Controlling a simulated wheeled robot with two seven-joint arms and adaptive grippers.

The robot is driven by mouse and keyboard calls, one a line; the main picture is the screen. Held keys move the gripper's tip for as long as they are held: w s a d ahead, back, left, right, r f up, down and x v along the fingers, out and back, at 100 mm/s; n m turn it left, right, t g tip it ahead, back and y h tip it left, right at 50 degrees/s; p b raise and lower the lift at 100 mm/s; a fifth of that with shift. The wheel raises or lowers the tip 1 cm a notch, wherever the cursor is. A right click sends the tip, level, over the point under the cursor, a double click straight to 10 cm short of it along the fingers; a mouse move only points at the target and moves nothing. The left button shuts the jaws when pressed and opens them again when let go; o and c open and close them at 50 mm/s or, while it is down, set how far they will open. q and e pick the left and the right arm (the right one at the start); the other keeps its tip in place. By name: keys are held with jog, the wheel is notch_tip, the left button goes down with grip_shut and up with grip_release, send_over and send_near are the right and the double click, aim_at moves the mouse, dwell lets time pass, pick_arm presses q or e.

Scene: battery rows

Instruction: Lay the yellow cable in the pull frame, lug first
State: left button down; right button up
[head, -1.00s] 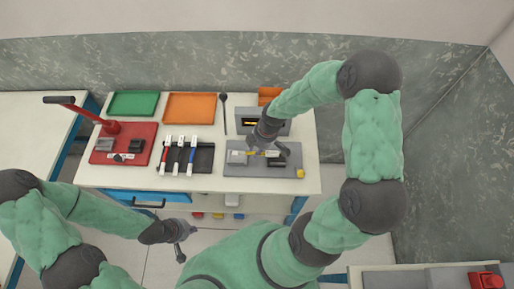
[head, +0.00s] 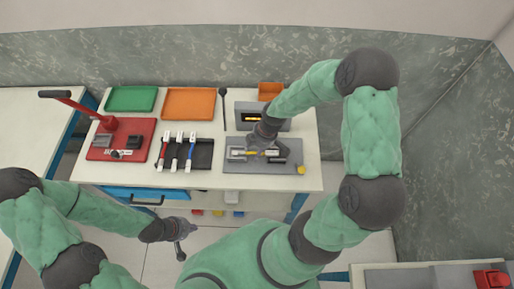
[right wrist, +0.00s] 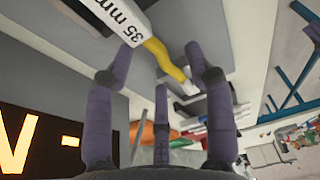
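The yellow cable (head: 250,153) lies over the grey plate of the pull frame (head: 243,168), at the right of the table. In the right wrist view the yellow cable (right wrist: 160,55) has a white sleeve marked "35 mm" (right wrist: 125,18) and a pale far end. My right gripper (head: 268,140) is above the pull frame, over the cable. In the right wrist view its fingers (right wrist: 165,68) are spread apart, with the cable crossing near their tips. How the lug sits in the frame is hidden. My left gripper (head: 185,239) is empty in front of the table, its fingers apart.
A lit display box (head: 250,116) stands behind the plate; its lit digits also show in the right wrist view (right wrist: 20,145). A dark rack (head: 203,155) holds several cables. A red press (head: 110,125) is at left. Green (head: 131,99) and orange (head: 190,104) trays lie behind.

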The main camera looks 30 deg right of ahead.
jog(key=v, duration=1.2)
